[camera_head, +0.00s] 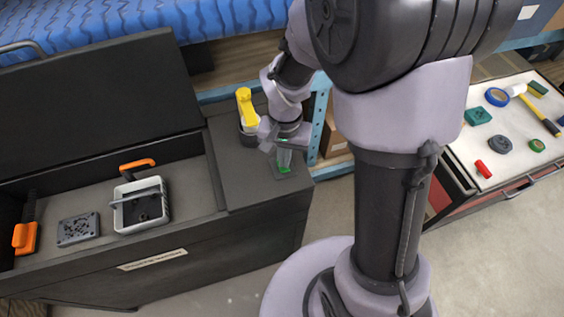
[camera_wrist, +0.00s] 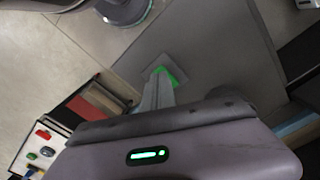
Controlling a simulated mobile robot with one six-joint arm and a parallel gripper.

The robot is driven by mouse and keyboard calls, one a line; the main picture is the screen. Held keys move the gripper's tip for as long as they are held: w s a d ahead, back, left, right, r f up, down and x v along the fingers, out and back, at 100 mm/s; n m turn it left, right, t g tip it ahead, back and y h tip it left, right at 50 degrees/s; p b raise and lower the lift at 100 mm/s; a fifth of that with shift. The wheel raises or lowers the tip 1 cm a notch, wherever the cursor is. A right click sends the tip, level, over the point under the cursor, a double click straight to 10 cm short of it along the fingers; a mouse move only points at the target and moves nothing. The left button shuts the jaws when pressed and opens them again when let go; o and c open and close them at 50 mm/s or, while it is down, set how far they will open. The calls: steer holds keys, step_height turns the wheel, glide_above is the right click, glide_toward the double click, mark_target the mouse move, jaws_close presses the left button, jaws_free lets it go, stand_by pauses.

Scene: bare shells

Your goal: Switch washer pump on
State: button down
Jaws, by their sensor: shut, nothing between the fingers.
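The washer is a dark grey cabinet (camera_head: 262,202) with its black lid (camera_head: 90,95) raised and an open basin on the left. A small square plate (camera_head: 292,160) lies on its flat right-hand top; it also shows in the wrist view (camera_wrist: 178,62). My gripper (camera_head: 284,168) is shut and empty, pointing down at this plate, with its fingertips (camera_wrist: 163,80) over or on it. Bright green shows at the tips. I cannot tell whether that green is the switch or part of the fingers, nor whether they touch. The fingers hide much of the plate.
In the basin are a white basket (camera_head: 125,224), an orange-handled tool (camera_head: 137,164), a grey perforated block (camera_head: 78,229) and an orange-handled brush (camera_head: 25,238). A yellow-topped object (camera_head: 246,106) stands close behind my gripper. A bench (camera_head: 500,145) with tools stands right.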

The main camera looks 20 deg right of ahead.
steer(key=shift+f+b, duration=0.75)
steer(key=shift+f, duration=0.1)
steer(key=shift+r, duration=0.1)
step_height(320, 180, up, 7)
steer(key=p, duration=0.5)
steer(key=shift+p, duration=0.4)
steer(key=s+a+r+t+y+b, duration=0.1)
steer(key=s+a+r+t+b, duration=0.1)
steer(key=s+r+t+b, duration=0.1)
steer(key=s+a+r+n+t+y+b, duration=0.1)
steer(key=s+a+r+t+b, duration=0.1)
steer(key=s+r+b, duration=0.3)
steer(key=s+b, duration=0.2)
steer(key=s, duration=0.2)
steer(key=shift+s+r+n+t+b, duration=0.15)
steer(key=shift+s+n+t+b, duration=0.15)
steer(key=shift+s+t+b, duration=0.1)
